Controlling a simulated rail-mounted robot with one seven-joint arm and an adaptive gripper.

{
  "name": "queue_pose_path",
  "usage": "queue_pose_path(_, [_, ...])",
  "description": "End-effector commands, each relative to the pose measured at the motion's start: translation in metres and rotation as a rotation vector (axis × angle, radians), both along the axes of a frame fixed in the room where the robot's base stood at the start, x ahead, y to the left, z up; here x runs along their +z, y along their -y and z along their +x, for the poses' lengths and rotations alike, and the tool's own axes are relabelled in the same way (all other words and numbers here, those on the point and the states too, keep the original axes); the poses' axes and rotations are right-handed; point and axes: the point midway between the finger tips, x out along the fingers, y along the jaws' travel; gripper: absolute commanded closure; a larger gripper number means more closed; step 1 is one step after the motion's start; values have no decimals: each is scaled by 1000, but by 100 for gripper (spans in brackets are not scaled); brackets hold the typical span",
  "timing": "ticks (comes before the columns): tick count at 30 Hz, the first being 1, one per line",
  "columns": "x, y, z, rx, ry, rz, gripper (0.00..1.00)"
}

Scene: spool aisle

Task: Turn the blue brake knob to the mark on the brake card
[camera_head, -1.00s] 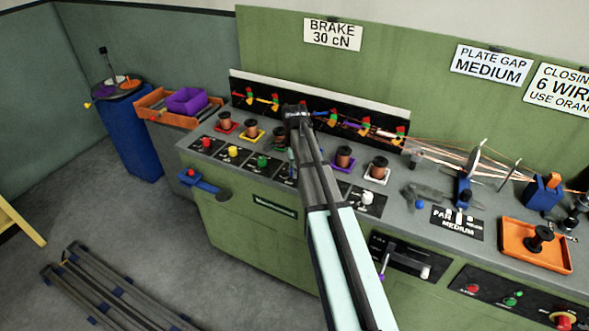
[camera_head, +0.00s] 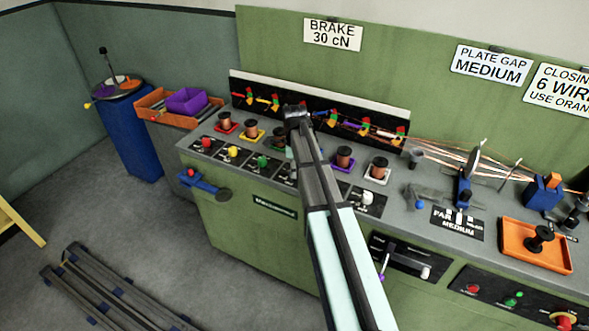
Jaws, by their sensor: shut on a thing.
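The brake card (camera_head: 332,34) hangs on the green back wall and reads "BRAKE 30 cN". The brake knobs stand in a row on black plates along the machine's front edge: red (camera_head: 206,142), yellow (camera_head: 233,151), green (camera_head: 262,161) and, further right, white (camera_head: 367,198). The blue knob's place lies right of the green one, behind my arm; the knob and its pointer cannot be made out. My gripper (camera_head: 291,166) is low at that place, shut on the blue knob, with its fingertips largely hidden by my arm.
Copper spools (camera_head: 343,158) on coloured trays stand just behind the knobs. A blue lever (camera_head: 204,184) juts from the front left. An orange tray (camera_head: 537,246) is at the right.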

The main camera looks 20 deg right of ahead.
Motion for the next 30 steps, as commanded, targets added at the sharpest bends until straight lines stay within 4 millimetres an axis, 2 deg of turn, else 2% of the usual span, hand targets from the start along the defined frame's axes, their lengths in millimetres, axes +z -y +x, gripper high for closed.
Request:
queue_pose_path(2, [-1, 0, -1, 0, -1, 0, 98])
queue_pose_path(3, [-1, 0, -1, 0, -1, 0, 60])
queue_pose_path(5, [-1, 0, -1, 1, -1, 0, 39])
queue_pose_path(14, [0, 0, 0, 1, 0, 0, 38])
queue_pose_path(19, [8, 0, 0, 1, 1, 0, 38])
queue_pose_path(23, [26, 0, 1, 1, 2, -1, 38])
queue_pose_path(30, [73, 0, 1, 1, 2, -1, 38])
